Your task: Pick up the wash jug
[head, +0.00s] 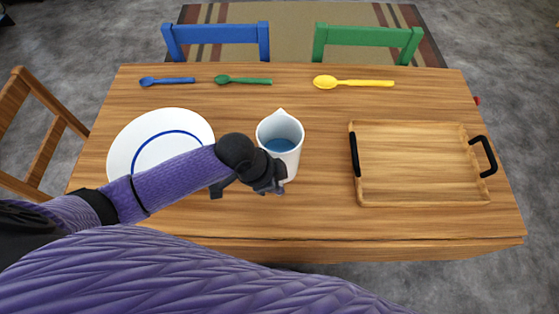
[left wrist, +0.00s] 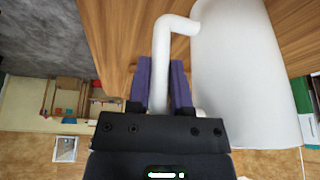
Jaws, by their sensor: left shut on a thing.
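The wash jug (head: 281,139) is a white jug with a spout at its far rim and blue inside. It stands upright on the wooden table, near the middle. My left gripper (head: 272,187) is at the near side of the jug in the head view and hides part of it. In the left wrist view, the jug's white body (left wrist: 242,70) fills the right side. There the jug's handle (left wrist: 161,70) runs down between the two purple fingers of my left gripper (left wrist: 161,82), which is shut on it. My right gripper is in neither view.
The wooden table (head: 318,215) also bears a white plate (head: 122,150) with a blue ring at left and a wooden tray (head: 415,165) with black handles at right. Blue (head: 167,81), green (head: 243,80) and yellow (head: 353,83) spoons lie along the far edge. Chairs stand around.

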